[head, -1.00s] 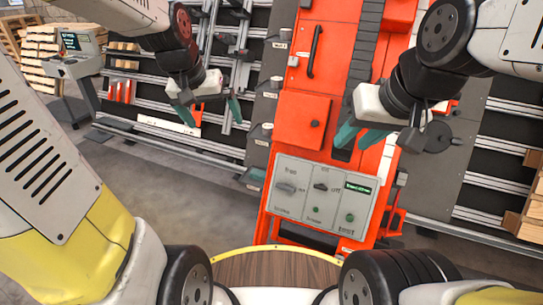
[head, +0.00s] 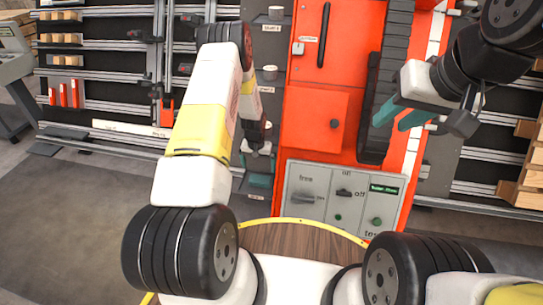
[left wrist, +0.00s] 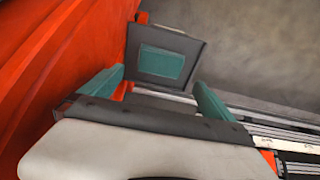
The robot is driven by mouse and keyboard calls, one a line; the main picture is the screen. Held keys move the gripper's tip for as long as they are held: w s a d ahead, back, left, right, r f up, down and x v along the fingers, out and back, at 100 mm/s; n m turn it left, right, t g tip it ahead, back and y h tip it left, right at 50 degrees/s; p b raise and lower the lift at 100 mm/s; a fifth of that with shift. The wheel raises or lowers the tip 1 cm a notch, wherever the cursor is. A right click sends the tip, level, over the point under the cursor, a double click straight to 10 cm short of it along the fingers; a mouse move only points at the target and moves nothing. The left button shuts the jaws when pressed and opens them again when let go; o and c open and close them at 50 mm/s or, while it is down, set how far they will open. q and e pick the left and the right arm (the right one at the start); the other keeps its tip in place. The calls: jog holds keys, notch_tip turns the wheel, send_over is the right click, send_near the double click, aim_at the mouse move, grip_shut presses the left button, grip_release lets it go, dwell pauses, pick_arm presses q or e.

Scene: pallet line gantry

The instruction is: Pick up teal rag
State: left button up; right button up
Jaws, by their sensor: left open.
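The teal rag (left wrist: 162,63) lies flat on a dark grey tray (left wrist: 187,46) in the left wrist view. My left gripper (left wrist: 158,92) is open there, with its teal fingers apart on either side of the view and the rag beyond them, not between them. In the head view my left gripper (head: 257,152) points down at the tray beside the red cabinet. A teal patch there (head: 260,181) may be the rag; the gripper partly covers it. My right gripper (head: 401,114) is open and empty in front of the cabinet's right part.
The red cabinet (head: 316,116) with its grey switch panel (head: 331,199) stands close to the right of my left gripper. Several small labelled holders line its left side. Metal rails (head: 105,83) stand behind at left. The floor at left is clear.

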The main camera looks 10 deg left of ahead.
aim_at(260, 179)
pick_arm(q)
jog(key=shift+w+f, duration=0.25)
jog(key=shift+f, duration=1)
jog(key=f, duration=0.5)
jog(key=w+f, duration=0.1)
jog(key=f, duration=0.1)
jog(key=shift+f, duration=0.15)
jog(key=c, duration=1.1)
notch_tip(260, 179, up, 10)
jog(key=shift+r, duration=0.1)
